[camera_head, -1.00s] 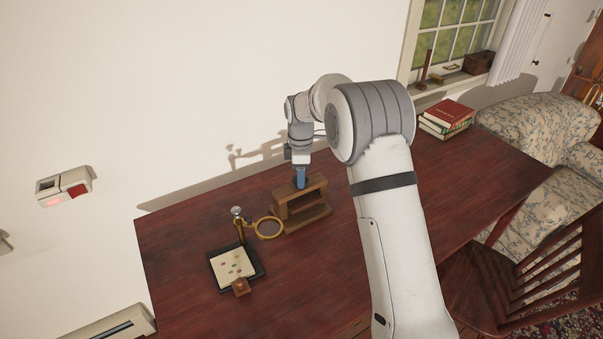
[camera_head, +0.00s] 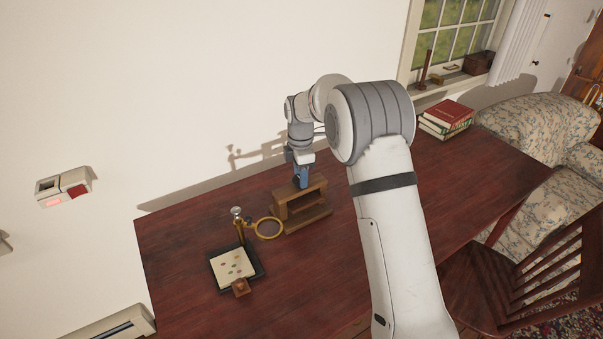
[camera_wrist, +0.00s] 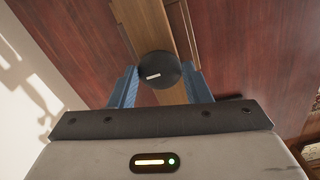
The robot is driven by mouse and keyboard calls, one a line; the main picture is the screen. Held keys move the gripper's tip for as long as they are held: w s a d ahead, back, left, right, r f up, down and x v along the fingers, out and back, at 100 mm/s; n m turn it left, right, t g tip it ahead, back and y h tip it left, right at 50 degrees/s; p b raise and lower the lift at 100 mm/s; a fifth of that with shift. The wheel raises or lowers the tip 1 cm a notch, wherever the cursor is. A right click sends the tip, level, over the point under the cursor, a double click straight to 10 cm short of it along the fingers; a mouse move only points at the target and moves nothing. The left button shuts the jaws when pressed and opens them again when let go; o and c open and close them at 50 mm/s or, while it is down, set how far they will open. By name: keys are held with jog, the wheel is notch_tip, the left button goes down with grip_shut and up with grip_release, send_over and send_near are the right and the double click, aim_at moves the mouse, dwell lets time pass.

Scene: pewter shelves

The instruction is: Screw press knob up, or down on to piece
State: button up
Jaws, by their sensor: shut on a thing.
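The wooden press (camera_head: 308,216) stands on the dark red table, a frame with a top beam, an open middle and a base. Its black round knob (camera_wrist: 158,68), with a white mark on top, shows from above in the wrist view. My gripper (camera_head: 302,181) points down over the top of the press. In the wrist view its blue fingers (camera_wrist: 157,85) stand on either side of the knob and are shut on it. In the head view the fingers cover the knob. Whether a piece lies inside the press cannot be made out.
Left of the press, a brass stand with a ring lens (camera_head: 269,228) stands by a dark tray (camera_head: 213,272) with a pale dotted sheet and a small wooden block (camera_head: 240,287). Books (camera_head: 446,119) lie at the far right. The table's front left is clear.

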jog(key=o, duration=1)
jog(key=shift+r, duration=0.1)
notch_tip(320, 180, up, 7)
jog(key=shift+r, duration=0.3)
